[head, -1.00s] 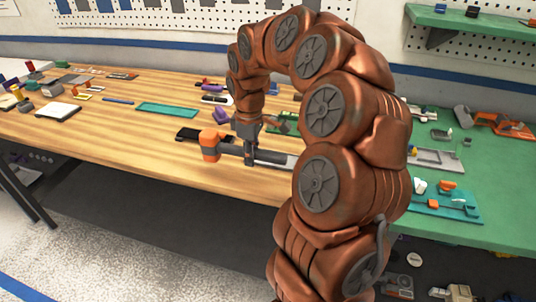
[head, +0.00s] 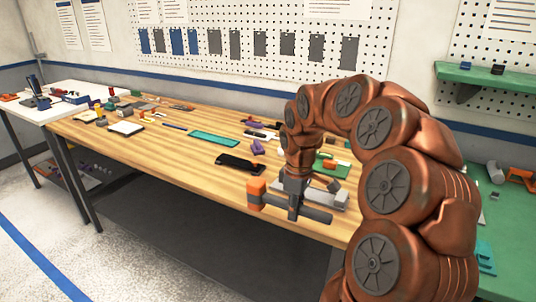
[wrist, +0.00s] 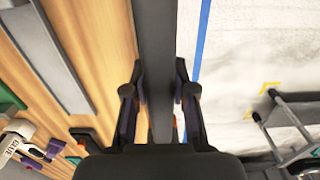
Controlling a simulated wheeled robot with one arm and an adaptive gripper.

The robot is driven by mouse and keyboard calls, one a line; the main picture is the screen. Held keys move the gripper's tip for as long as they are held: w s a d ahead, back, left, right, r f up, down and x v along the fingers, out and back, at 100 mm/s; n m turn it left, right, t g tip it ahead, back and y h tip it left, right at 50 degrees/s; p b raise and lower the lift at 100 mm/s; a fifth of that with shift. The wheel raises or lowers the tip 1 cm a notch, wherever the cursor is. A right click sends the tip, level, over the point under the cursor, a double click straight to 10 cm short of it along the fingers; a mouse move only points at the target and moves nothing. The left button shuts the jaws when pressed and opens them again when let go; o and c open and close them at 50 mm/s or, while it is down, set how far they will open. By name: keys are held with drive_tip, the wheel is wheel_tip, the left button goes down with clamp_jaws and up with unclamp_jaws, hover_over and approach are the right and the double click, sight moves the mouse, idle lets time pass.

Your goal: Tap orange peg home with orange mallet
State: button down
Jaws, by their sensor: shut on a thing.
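The orange mallet has an orange head (head: 256,191) and a dark grey handle (head: 320,214). My gripper (head: 294,210) is shut around the handle, with the head to its left, near the table's front edge. In the wrist view the handle (wrist: 155,50) runs between the two fingers of my gripper (wrist: 159,95). I cannot tell the mallet's exact height. I cannot surely make out the orange peg; a small orange piece (head: 329,164) lies by a green board behind my gripper.
A black tray (head: 240,163) lies left of the mallet and a grey slab (head: 325,192) behind it. A teal mat (head: 213,138) and a purple piece (head: 258,147) lie farther back. The wooden table (head: 150,155) is clear at front left. A white table (head: 70,106) stands at far left.

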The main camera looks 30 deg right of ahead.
drive_tip(key=shift+a+f+m, duration=0.25)
drive_tip(key=shift+a+m, duration=0.05)
drive_tip(key=shift+a, duration=0.05)
drive_tip(key=w+a+f+m, duration=0.3)
drive_tip(key=w+a+f, duration=0.2)
drive_tip(key=a, duration=0.3)
drive_tip(key=w+a+f+m, duration=0.3)
drive_tip(key=a+f, duration=0.3)
drive_tip(key=a, duration=0.2)
drive_tip(key=shift+w, duration=0.9)
drive_tip(key=shift+a+r, duration=0.1)
drive_tip(key=shift+s+a, duration=0.1)
